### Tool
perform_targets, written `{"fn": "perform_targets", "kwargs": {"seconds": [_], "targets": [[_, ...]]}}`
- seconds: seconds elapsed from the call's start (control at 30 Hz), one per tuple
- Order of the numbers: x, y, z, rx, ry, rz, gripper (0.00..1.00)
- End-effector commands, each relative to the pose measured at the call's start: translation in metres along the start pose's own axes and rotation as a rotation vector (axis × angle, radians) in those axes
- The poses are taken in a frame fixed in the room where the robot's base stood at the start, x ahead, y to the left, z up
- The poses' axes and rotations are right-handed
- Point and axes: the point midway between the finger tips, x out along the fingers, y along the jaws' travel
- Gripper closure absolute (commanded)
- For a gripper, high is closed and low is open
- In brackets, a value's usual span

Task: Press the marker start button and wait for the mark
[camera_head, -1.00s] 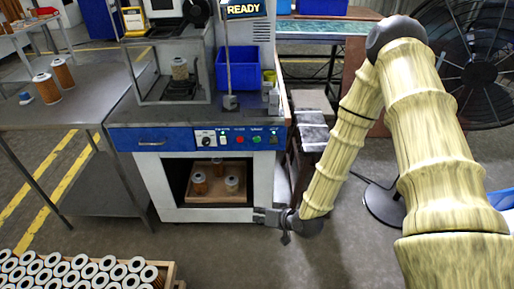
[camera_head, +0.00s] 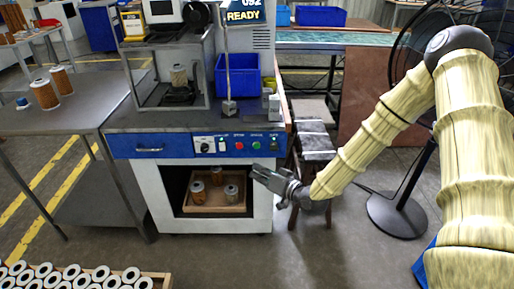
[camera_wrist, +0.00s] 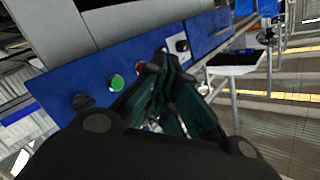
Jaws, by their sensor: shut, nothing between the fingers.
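The marker machine has a blue control panel (camera_head: 170,147) with a green button (camera_head: 256,145), a red button (camera_head: 239,146), a dark knob (camera_head: 274,144) and a white-plated switch (camera_head: 205,146). Its screen (camera_head: 245,12) reads "092 READY". A filter cartridge (camera_head: 179,75) stands in the marking fixture. My gripper (camera_head: 256,172) is shut and empty, just below the panel's right part in the head view. In the wrist view, the green button (camera_wrist: 116,82) shows left of my fingertips (camera_wrist: 158,66), with the dark knob (camera_wrist: 82,101) further left. The fingers partly hide the red button.
A wooden tray (camera_head: 213,208) with several cartridges sits in the open bay below the panel. A blue bin (camera_head: 238,73) stands on the machine top. A side table (camera_head: 75,118) is left; a fan (camera_head: 398,213) stands at the right.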

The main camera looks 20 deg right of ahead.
Motion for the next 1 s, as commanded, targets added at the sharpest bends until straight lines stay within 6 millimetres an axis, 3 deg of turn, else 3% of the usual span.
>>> {"fn": "perform_targets", "kwargs": {"seconds": [0.63, 1.0], "targets": [[0.047, 0.034, -0.033, -0.002, 0.001, 0.0, 1.0], [0.059, 0.043, -0.042, -0.001, -0.001, 0.0, 1.0]]}}
